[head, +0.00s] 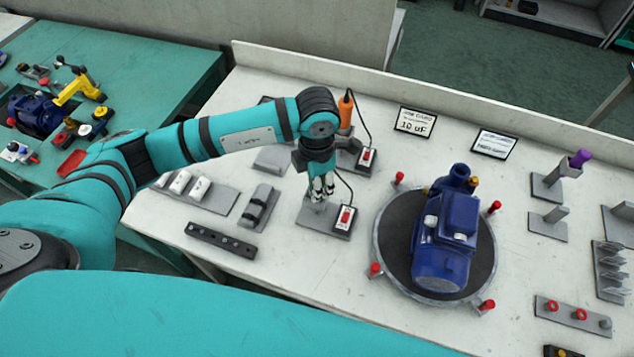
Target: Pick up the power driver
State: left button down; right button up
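An orange corded tool (346,110), which looks like the power driver, stands upright in a grey holder beside a red switch box (367,156). My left gripper (321,192) points down just in front and to the left of it, over a second grey holder (316,219). A dark cable runs from behind this gripper to another red switch box (345,217). Any tool at that cable's end is hidden by the gripper and wrist. The fingers look close together, but whether they hold something is unclear. My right gripper is not in view.
A blue pump (446,240) sits on a round dark turntable (390,262) with red-topped posts, right of my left gripper. Two label cards (415,122) stand behind. Grey fixtures line the white bench's right side. A teal table (150,65) at left holds a yellow tool (82,86).

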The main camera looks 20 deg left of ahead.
pick_arm(q)
notch_tip(320, 180, up, 23)
dwell(1.1)
jog(key=shift+f, duration=0.1)
